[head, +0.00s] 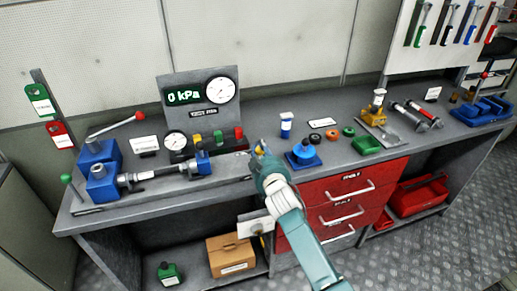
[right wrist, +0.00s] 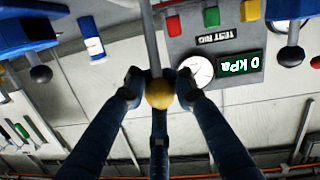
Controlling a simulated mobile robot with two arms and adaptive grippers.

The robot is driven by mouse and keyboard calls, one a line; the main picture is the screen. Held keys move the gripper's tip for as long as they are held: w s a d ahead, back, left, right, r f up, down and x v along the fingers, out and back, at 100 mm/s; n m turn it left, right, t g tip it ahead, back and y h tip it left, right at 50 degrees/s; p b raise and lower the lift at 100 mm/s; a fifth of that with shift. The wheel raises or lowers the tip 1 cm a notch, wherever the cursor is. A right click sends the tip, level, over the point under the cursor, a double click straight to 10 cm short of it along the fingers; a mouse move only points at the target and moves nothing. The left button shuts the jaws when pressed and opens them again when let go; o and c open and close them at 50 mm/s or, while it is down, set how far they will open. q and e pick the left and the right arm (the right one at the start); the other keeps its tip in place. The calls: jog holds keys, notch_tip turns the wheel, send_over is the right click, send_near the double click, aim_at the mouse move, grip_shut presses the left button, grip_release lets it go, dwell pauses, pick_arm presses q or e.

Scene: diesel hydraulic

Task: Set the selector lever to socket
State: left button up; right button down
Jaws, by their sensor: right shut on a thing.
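The selector lever (right wrist: 150,40) is a thin grey rod with a yellow ball knob (right wrist: 159,93). My right gripper (head: 260,157) is at the front middle of the bench and is shut on this knob. In the right wrist view its dark fingers (right wrist: 159,88) sit around the ball, with one finger on each side and one below. In the head view a small bit of yellow shows at the fingertips, but the gripper hides most of the lever. No socket marking can be read. My left gripper is not in view.
The test rig panel (head: 198,88) reads 0 kPa behind the gripper. The blue pump unit (head: 103,183) and a red-knobbed lever (head: 118,124) stand left. A blue block with a round top (head: 304,154) is close right. Red drawers (head: 345,190) are below.

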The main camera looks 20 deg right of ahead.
jog(key=shift+w+r, duration=0.1)
jog(key=shift+r, duration=0.35)
jog(key=c, duration=1.5)
grip_release()
jog(key=shift+c, duration=0.2)
jog(key=shift+o, duration=0.5)
jog(key=shift+s, duration=0.3)
jog(key=shift+f, duration=0.15)
jog(key=s+r, duration=0.1)
jog(key=s, duration=1.1)
jog(key=shift+a+r, duration=0.2)
jog(key=shift+r, duration=0.2)
